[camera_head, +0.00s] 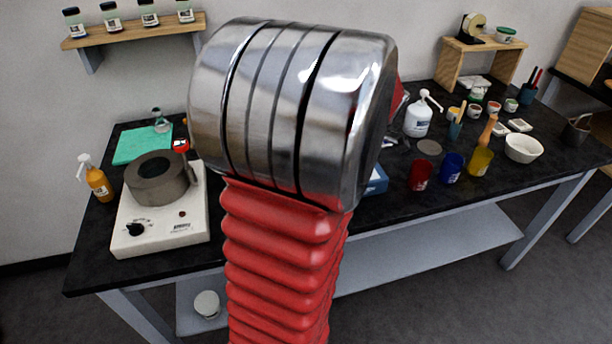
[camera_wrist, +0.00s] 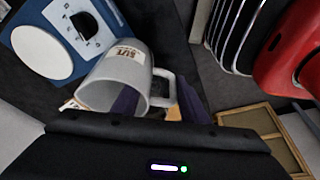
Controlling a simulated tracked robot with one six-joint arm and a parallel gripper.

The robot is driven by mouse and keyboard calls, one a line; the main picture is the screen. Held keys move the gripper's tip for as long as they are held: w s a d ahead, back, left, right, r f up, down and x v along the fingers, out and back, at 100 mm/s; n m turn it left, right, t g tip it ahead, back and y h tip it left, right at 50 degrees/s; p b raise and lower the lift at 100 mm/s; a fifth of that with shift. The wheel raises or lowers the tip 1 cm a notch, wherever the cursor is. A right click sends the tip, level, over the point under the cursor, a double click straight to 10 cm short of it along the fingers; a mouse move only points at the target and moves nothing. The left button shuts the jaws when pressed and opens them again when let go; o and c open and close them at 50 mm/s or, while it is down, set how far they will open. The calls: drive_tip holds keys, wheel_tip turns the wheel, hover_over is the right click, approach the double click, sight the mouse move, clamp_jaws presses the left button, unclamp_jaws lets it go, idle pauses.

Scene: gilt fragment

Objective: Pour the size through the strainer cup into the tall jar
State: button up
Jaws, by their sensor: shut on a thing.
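A white mug (camera_wrist: 122,75) with a handle and a printed tan label shows in the wrist view. My gripper (camera_wrist: 157,104) is shut on it, with a dark finger on either side near the handle. The mug looks tilted in this view, and its contents cannot be seen. In the head view my arm hides the gripper, the mug and the middle of the bench. I cannot pick out the tall jar or the strainer cup in either view.
A blue scale (camera_wrist: 22,62) lies beside the mug.

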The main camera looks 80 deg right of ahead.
drive_tip(key=shift+s+d+f+t+p, duration=0.1)
drive_tip(key=shift+s+d+t+p, duration=0.1)
drive_tip(key=shift+s+t+p, duration=0.25)
idle(0.4)
